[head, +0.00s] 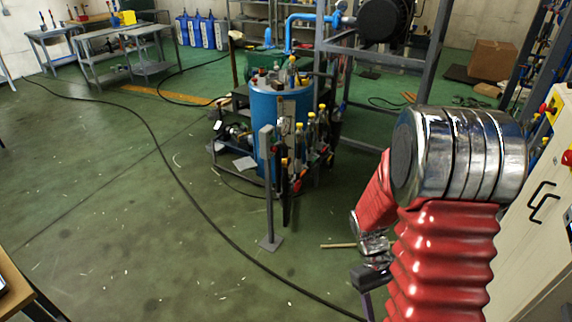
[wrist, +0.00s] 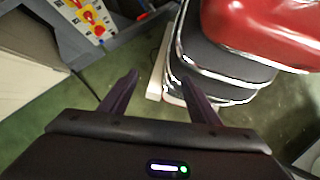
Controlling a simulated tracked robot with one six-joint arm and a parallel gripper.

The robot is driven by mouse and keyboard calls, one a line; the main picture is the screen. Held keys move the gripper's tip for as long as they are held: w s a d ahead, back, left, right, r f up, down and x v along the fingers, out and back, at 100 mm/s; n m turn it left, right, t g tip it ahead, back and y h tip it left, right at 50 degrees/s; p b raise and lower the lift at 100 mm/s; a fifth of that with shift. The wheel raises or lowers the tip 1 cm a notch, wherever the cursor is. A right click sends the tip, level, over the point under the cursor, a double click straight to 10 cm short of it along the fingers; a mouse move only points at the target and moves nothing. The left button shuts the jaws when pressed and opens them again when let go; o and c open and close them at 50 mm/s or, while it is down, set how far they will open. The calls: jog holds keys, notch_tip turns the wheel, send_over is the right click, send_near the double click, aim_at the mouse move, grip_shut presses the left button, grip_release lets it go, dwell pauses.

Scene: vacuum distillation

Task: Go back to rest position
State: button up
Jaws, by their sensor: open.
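My gripper (wrist: 160,77) is open in the wrist view, its two dark fingers apart with nothing between them. Green floor and a pale strip show beyond the fingertips. In the head view my gripper (head: 367,300) hangs low beside my red, chrome-jointed arm, pointing down, and its fingertips are partly cut off by the lower edge. My arm is folded at the right of the head view.
A blue drum (head: 268,120) with several bottles around it stands in the middle. A grey post (head: 268,190) is in front of it. A cream cabinet (head: 540,215) is close on the right. A black cable (head: 185,185) crosses the mostly open floor at left.

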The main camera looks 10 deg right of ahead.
jog(key=a+r+t+y, duration=0.1)
jog(key=a+r+t, duration=0.5)
jog(key=r, duration=0.7)
jog(key=a+r+m+t, duration=0.1)
jog(key=a+r+t, duration=0.5)
jog(key=a+r, duration=0.4)
notch_tip(320, 180, up, 4)
jog(key=shift+m+y, duration=0.3)
jog(key=shift+y, duration=0.1)
